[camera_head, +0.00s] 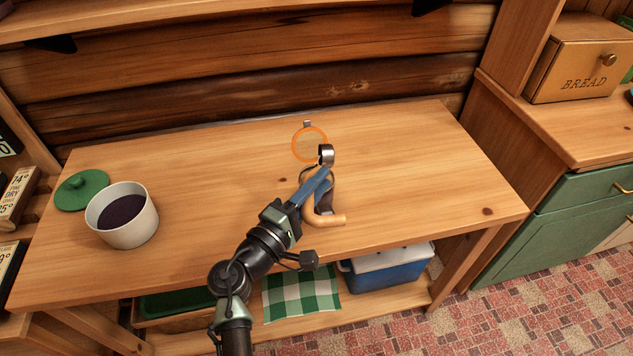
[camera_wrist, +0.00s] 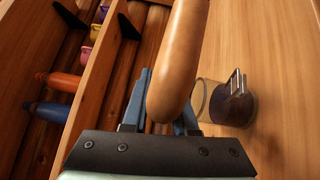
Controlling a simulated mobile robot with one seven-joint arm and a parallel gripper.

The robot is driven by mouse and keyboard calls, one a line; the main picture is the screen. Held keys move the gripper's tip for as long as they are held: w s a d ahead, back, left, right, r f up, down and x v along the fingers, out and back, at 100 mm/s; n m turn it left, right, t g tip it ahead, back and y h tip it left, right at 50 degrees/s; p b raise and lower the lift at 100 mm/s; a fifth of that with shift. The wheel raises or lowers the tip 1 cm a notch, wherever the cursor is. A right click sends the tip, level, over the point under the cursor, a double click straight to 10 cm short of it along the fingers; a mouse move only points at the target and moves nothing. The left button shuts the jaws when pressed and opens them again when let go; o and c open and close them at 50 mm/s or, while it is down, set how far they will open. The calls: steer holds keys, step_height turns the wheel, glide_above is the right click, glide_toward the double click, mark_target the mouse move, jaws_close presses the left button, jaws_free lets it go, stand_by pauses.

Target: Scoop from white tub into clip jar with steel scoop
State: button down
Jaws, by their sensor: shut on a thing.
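The white tub (camera_head: 124,228) stands upright at the left of the table and holds dark contents. The clip jar (camera_wrist: 243,108) is clear glass with dark stuff inside and a metal clip; in the head view its open lid with an orange ring (camera_head: 296,149) shows behind my gripper, which hides much of the jar. My gripper (camera_head: 316,184) is shut on the tan handle (camera_wrist: 180,60) of the steel scoop. The scoop's steel end (camera_head: 326,154) shows over the jar area; whether it touches the jar or holds anything cannot be told.
A green lid (camera_head: 82,190) lies beside the tub, at its back left. The wooden table (camera_head: 420,160) is clear to the right and between tub and jar. A blue cooler (camera_head: 388,270) and a checked cloth (camera_head: 302,295) are on the shelf below. A bread box (camera_head: 575,68) stands far right.

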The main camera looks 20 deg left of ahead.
steer(key=shift+s+a+f+n+t+y+b, duration=0.15)
steer(key=shift+n+t+b, duration=0.35)
steer(key=shift+b, duration=0.85)
steer(key=shift+a+f+n+t+y+b, duration=0.15)
steer(key=shift+n+t+b, duration=0.35)
steer(key=shift+b, duration=0.9)
steer(key=shift+s+f+n+t+b, duration=0.1)
steer(key=shift+f+n+t+b, duration=0.3)
steer(key=shift+b, duration=0.95)
steer(key=n+t+b, duration=0.1)
steer(key=n+b, duration=0.1)
steer(key=b, duration=0.1)
steer(key=shift+a+b, duration=0.15)
steer(key=shift+b, duration=0.25)
steer(key=shift+r, duration=0.25)
steer(key=shift+f, duration=0.2)
